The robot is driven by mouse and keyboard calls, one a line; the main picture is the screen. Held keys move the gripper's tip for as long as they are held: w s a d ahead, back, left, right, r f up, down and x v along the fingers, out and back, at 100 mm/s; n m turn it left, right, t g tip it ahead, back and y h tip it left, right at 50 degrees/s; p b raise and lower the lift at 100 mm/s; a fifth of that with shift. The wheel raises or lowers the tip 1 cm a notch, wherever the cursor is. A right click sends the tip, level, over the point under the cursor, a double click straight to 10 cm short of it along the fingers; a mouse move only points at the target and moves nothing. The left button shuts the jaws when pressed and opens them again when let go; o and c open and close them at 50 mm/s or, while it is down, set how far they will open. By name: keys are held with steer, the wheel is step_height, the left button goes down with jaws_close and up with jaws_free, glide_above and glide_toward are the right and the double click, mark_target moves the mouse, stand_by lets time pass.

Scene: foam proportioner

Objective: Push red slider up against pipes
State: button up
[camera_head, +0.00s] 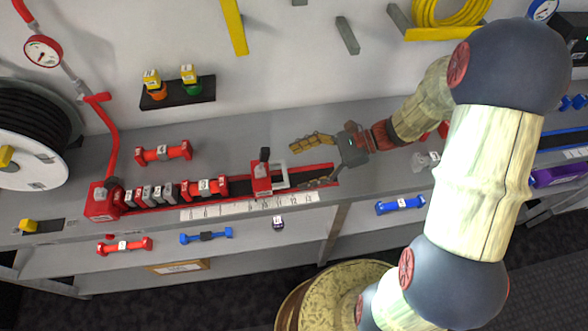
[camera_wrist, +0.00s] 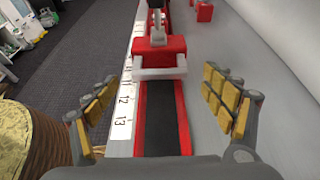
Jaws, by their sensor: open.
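The red slider (camera_head: 261,180) sits on a red-edged black track (camera_head: 315,178), with a black knob on top and a pale handle loop on its right side. In the wrist view the slider (camera_wrist: 160,52) is straight ahead, with its handle (camera_wrist: 160,73) facing me. Several pipes, grey (camera_head: 157,194) and red (camera_head: 205,188), lie in the track to the left of the slider, with a gap between. My gripper (camera_head: 313,161) is open over the track's right end, its fingers on both sides of the track. It touches nothing that I can see, and the wrist view shows its fingers (camera_wrist: 165,105) apart.
A numbered ruler strip (camera_head: 250,206) runs along the track's front edge. A red end block (camera_head: 103,202) closes the left end. A loose red pipe (camera_head: 163,153) lies behind the track. A small black stand with yellow-capped pieces (camera_head: 178,93) is at the back.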

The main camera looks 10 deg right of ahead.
mark_target(253, 175)
steer(key=shift+x, duration=1.1)
steer(key=shift+c, duration=1.2)
steer(key=c, duration=1.5)
steer(key=shift+o, duration=0.2)
steer(key=a+p, duration=0.1)
steer(key=a, duration=0.4)
steer(key=a+p, duration=0.2)
steer(key=a, duration=0.3)
steer(key=shift+w+a, duration=0.2)
steer(key=shift+a, duration=0.2)
steer(key=o, duration=1.2)
steer(key=shift+o, duration=1.3)
steer(key=shift+a, duration=0.2)
steer(key=shift+o, duration=1.2)
steer(key=shift+d, duration=0.1)
